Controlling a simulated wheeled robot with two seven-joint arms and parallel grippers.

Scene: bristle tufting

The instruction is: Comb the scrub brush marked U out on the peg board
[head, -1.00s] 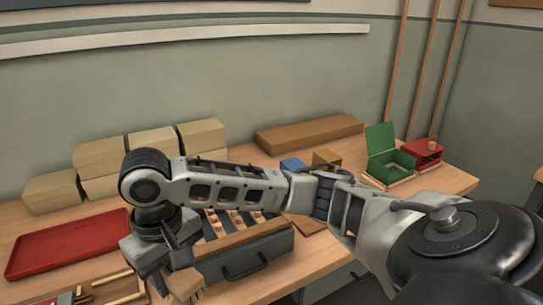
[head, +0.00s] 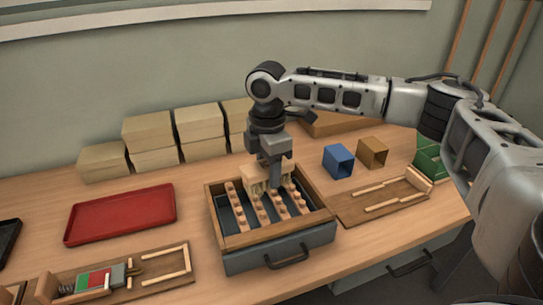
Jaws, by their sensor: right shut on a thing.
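My right gripper (head: 273,172) is shut on a wooden scrub brush (head: 253,174), whose pale block shows beside and behind the fingers. The brush is over the back part of the peg board (head: 238,206), bristle side down. I cannot tell whether its bristles touch the pegs. The peg board has rows of wooden pegs on strips and sits in a wooden-rimmed drawer tray (head: 255,239) with a dark handle. The gripper hides part of the brush, and no letter U can be read on it. My left gripper is not in view.
A red tray (head: 120,215) lies to the left. Cardboard boxes (head: 148,130) are stacked behind. A blue box (head: 338,161) and a brown box (head: 373,152) stand right of the peg board, near a wooden railed board (head: 385,201). A fixture with a spring (head: 100,279) is at front left.

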